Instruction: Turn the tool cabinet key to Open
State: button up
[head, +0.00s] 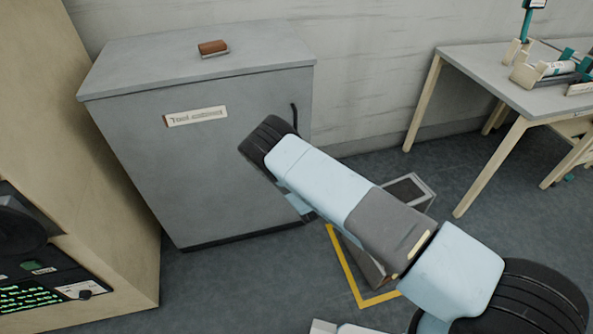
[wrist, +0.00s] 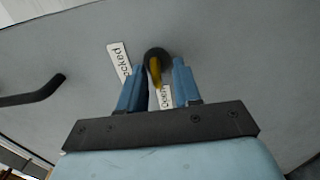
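The grey tool cabinet (head: 185,150) stands at the left in the head view, with a name label (head: 195,117) on its front. In the wrist view its front (wrist: 235,50) fills most of the picture. A yellow key (wrist: 155,72) sits in a dark round lock (wrist: 158,56). My gripper (wrist: 158,75) is open, its two blue fingers on either side of the key with gaps visible. A label ending in "ocked" (wrist: 119,60) lies left of the lock. A second label (wrist: 165,97) shows between the fingers, its text hard to read. My arm hides key and gripper in the head view.
A dark bent handle (wrist: 32,91) sticks out from the cabinet front at the left of the wrist view. A brown block (head: 213,48) lies on the cabinet top. A table (head: 490,78) with equipment stands at the right. Yellow tape (head: 345,270) marks the floor under my arm.

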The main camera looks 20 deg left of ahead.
jog(key=v, duration=1.3)
jog(key=shift+s, duration=0.4)
jog(key=shift+d, duration=0.15)
